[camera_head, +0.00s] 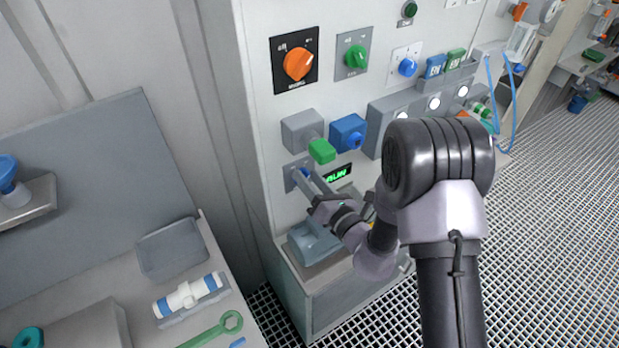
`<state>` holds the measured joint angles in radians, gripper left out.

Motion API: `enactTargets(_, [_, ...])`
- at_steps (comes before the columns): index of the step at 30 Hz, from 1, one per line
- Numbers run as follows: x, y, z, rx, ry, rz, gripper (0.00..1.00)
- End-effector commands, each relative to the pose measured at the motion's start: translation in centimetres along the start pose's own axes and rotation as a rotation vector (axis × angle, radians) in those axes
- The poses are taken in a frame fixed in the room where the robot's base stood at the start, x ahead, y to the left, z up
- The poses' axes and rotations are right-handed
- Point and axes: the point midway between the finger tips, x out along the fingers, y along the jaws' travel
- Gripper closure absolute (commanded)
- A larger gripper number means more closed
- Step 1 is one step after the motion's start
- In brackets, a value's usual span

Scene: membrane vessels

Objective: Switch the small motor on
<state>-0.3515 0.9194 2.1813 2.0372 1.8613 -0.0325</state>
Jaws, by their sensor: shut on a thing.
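A small grey switch plate (290,181) sits low on the light panel, with a small blue knob (306,173) on it. My gripper (303,176) reaches up to this plate from the lower right. Its two fingers are shut on the blue knob, which shows only in part between them. A small black display (338,174) just to the right reads "RUN" in green letters. The motor itself cannot be made out for certain. The fingers hide part of the plate.
Just above are a grey box (302,128) with a green handle (322,151) and a blue box (347,132). Higher up are an orange rotary switch (298,64) and a green one (356,57). A bench with a green wrench (213,331) stands left.

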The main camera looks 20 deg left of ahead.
Motion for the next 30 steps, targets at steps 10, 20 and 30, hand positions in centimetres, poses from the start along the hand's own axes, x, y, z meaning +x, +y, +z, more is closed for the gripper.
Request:
enactTargets(10, [0.0,0.0,-0.1,0.001,0.001,0.0,0.51])
enactTargets(20, [0.0,0.0,0.0,0.0,0.0,0.0,0.37])
enactTargets(30, [-6.3,-0.2,-0.1,0.004,0.001,-0.006,0.37])
